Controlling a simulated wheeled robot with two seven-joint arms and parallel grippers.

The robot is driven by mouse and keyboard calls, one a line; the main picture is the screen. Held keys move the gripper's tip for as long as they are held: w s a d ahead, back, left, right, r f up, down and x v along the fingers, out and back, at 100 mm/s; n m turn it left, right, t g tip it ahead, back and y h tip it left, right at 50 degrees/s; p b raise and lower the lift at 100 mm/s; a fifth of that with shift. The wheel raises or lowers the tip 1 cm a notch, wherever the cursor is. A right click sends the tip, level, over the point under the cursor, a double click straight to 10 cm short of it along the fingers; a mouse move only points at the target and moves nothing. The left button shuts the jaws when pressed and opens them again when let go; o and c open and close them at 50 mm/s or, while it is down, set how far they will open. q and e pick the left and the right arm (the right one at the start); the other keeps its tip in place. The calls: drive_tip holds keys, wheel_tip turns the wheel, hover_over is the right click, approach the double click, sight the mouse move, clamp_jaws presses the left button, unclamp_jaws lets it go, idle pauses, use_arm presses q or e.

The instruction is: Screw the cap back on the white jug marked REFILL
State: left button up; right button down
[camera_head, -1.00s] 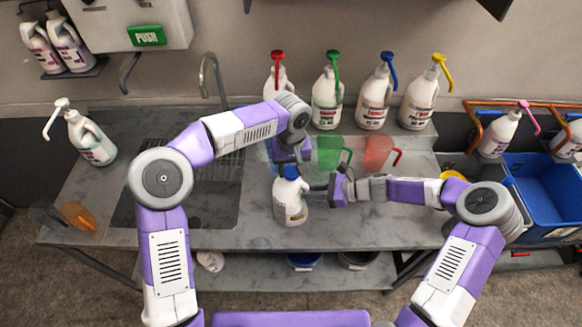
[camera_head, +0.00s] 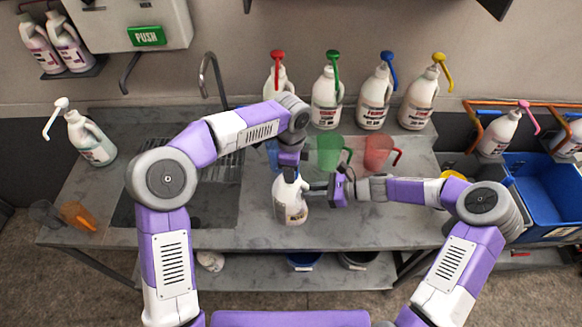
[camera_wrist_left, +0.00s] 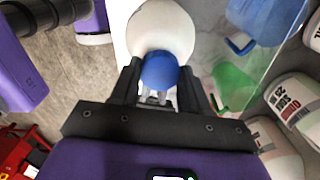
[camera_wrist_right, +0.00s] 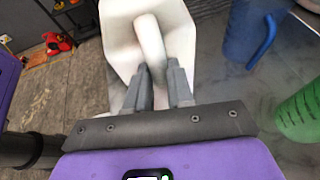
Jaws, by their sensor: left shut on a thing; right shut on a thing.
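The white jug (camera_head: 289,203) stands upright at the front of the grey counter. In the right wrist view its handle (camera_wrist_right: 150,40) lies between the fingers of my right gripper (camera_wrist_right: 160,85), which is shut on it from the right. My left gripper (camera_wrist_left: 160,88) is above the jug, shut on the blue cap (camera_wrist_left: 158,72). In the left wrist view the cap is over the jug's top (camera_wrist_left: 160,25); I cannot tell whether it is seated on the neck. In the head view my left gripper mostly hides the cap. The jug's label is too small to read.
Blue, green (camera_head: 330,150) and red (camera_head: 378,153) measuring jugs stand just behind. Several white pump jugs (camera_head: 374,103) line the back ledge. A sink (camera_head: 205,205) lies left, with an orange scoop-like item (camera_head: 79,215) at the counter's left end. A blue bin (camera_head: 545,190) is right.

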use_arm(q)
drive_tip(key=m, duration=0.5)
drive_tip(key=shift+m, duration=0.4)
drive_tip(key=m, duration=0.6)
drive_tip(key=o, duration=1.2)
drive_tip(key=shift+o, duration=0.2)
wheel_tip(320, 180, up, 12)
use_arm(e)
drive_tip(key=c, duration=0.9)
unclamp_jaws()
